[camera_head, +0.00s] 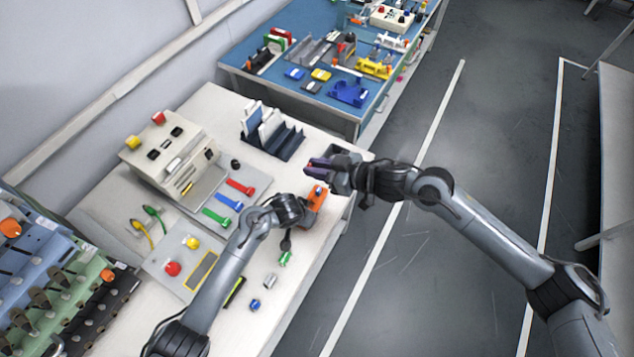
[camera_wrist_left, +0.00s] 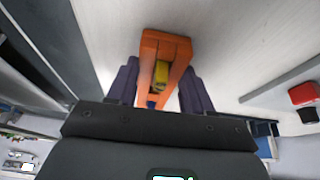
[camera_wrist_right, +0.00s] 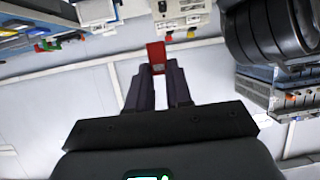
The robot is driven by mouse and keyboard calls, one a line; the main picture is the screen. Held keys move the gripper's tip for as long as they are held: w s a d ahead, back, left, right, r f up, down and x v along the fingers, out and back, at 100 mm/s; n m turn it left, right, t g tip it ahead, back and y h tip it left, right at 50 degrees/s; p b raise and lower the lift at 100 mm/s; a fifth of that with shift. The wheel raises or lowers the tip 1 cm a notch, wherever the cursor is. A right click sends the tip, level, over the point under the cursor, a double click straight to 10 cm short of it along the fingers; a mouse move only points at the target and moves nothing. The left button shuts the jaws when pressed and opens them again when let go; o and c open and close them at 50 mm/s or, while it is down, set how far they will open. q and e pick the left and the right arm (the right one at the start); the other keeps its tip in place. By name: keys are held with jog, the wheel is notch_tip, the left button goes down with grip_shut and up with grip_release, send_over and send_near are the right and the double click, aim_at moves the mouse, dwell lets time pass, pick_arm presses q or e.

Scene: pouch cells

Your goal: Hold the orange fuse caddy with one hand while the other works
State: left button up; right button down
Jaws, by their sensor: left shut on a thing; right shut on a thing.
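The orange fuse caddy (camera_head: 316,198) is near the right edge of the white bench, with my left gripper (camera_head: 307,204) at it. In the left wrist view, the fingers are shut on both sides of the caddy (camera_wrist_left: 167,45). A yellow fuse (camera_wrist_left: 161,75) sits inside it, with a bit of blue below. My right gripper (camera_head: 320,168) is just beyond the caddy, above the bench. In the right wrist view, it is shut on a small red block-like fuse (camera_wrist_right: 156,53) between its fingertips. The fuse is hard to make out in the head view.
A dark rack (camera_head: 284,141) with upright plates stands behind my right gripper. A beige control box (camera_head: 165,150) and red, blue and green clips (camera_head: 229,201) lie left. Small loose parts (camera_head: 270,281) lie in front. A cluttered blue table (camera_head: 300,99) is behind.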

notch_tip(320, 180, up, 8)
dwell(0.4)
pick_arm(q)
jog(key=o, duration=1.1)
jog(key=shift+o, duration=0.2)
jog(key=shift+r, duration=0.1)
